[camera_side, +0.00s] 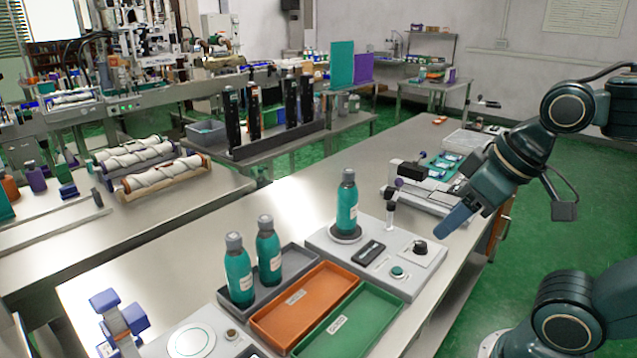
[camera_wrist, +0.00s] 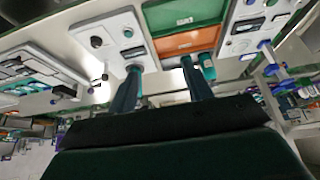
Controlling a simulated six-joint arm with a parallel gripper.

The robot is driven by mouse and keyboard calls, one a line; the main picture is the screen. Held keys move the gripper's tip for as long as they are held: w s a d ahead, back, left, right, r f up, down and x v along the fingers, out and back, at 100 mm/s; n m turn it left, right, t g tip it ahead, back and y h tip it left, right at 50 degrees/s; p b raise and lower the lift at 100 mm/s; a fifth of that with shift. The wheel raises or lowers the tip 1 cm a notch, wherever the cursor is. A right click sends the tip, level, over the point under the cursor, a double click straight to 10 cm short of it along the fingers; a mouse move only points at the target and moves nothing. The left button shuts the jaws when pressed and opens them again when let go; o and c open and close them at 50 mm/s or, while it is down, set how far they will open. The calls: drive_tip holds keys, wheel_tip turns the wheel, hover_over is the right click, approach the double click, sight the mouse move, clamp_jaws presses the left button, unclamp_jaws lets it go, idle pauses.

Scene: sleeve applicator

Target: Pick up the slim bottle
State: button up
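Several similar slim teal bottles with grey caps stand upright in the side view. One bottle (camera_side: 347,203) stands on a round seat on a grey device. Two others, a front bottle (camera_side: 239,272) and a rear bottle (camera_side: 268,252), stand in a grey tray (camera_side: 298,258). I cannot tell which one the task names. My gripper (camera_side: 443,231) is up at the right, apart from all the bottles. In the wrist view my gripper (camera_wrist: 160,70) has its fingers spread with nothing between them. There, a tray bottle (camera_wrist: 208,67) shows beside the right finger.
An orange tray (camera_side: 304,300) and a green tray (camera_side: 350,322) lie in front of the grey tray. The grey device (camera_side: 410,284) has a knob and button. A small vial post (camera_side: 391,214) stands beside the bottle seat.

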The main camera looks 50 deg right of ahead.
drive_tip(key=o, duration=0.4)
drive_tip(key=n+g+y, duration=0.2)
drive_tip(key=n+g, duration=0.4)
drive_tip(key=n, duration=1.2)
approach(350, 170)
drive_tip(key=f, duration=0.2)
drive_tip(key=a+f, duration=0.1)
drive_tip(key=f, duration=0.2)
drive_tip(key=shift+s+a+f, duration=0.25)
drive_tip(key=shift+f, duration=0.15)
drive_tip(key=shift+w+d+f, duration=0.15)
drive_tip(key=shift+d+f, duration=0.05)
drive_tip(key=shift+f, duration=0.1)
